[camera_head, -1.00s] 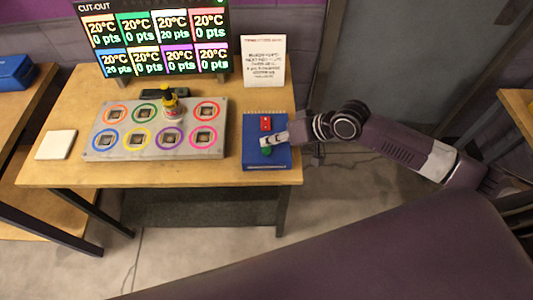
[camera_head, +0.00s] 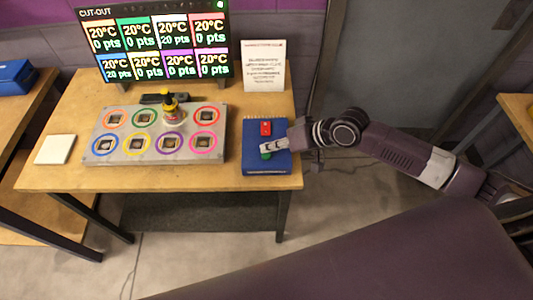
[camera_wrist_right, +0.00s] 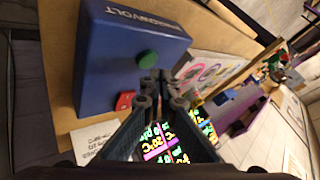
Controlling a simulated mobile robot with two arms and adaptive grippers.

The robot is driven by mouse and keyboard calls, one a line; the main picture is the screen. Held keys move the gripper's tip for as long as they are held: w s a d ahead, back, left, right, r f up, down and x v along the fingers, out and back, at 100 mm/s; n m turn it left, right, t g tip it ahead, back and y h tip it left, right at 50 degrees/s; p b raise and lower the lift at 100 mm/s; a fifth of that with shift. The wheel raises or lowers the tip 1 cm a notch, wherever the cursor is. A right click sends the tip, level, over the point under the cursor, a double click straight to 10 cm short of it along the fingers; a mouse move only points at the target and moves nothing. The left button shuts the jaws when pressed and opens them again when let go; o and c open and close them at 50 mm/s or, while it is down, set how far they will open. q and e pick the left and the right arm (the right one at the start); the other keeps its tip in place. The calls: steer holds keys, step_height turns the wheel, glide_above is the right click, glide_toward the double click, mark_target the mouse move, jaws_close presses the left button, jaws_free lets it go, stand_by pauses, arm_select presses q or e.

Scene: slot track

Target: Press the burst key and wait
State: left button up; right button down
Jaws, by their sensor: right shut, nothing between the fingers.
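A blue box (camera_head: 253,163) sits at the right end of the wooden table. It carries a red key (camera_head: 265,128) and, nearer the front, a round green key (camera_head: 265,156). I cannot read which one is the burst key. My right gripper (camera_head: 264,149) is shut and empty, reaching in from the right with its tips at the green key and partly covering it. In the right wrist view the tips (camera_wrist_right: 149,80) are close beside the green key (camera_wrist_right: 147,58), with the red key (camera_wrist_right: 125,100) on their other side. I cannot tell whether they touch. My left gripper is out of view.
A screen (camera_head: 157,42) shows 20°C and points in several tiles. A paper sign (camera_head: 263,66) stands behind the box. A white tile (camera_head: 55,149) lies at the left.

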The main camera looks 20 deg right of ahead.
mark_target(269, 155)
steer(key=shift+f, duration=0.15)
stand_by(0.4)
steer(key=shift+f, duration=0.25)
steer(key=shift+f, duration=0.5)
stand_by(0.8)
steer(key=shift+r, duration=0.15)
steer(key=shift+r+p, duration=0.75)
steer(key=shift+p, duration=0.15)
step_height(269, 155, up, 5)
steer(key=p, duration=0.5)
steer(key=shift+r, duration=0.1)
